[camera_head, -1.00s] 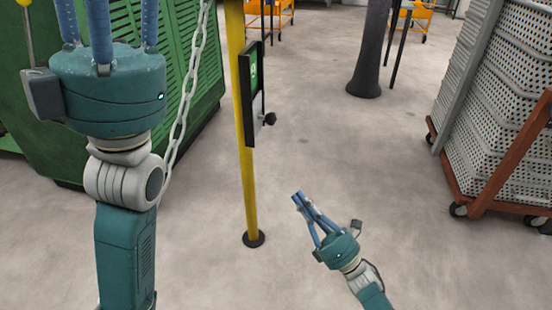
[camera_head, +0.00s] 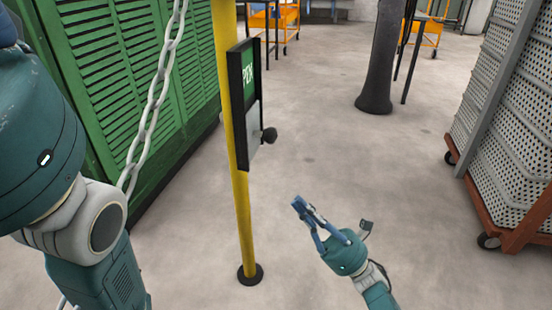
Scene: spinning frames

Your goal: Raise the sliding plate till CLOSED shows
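The sign (camera_head: 247,75) is a black upright frame on a yellow post. Its green upper face shows white letters, partly cut off, that read like the end of OPEN.
The yellow post (camera_head: 243,215) stands on a black round foot. A pale chain (camera_head: 157,90) hangs before a green louvred cabinet (camera_head: 95,80). A perforated grey bin on a wheeled brown frame (camera_head: 520,232) is at right. A dark column (camera_head: 383,55) stands behind; floor between is clear.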

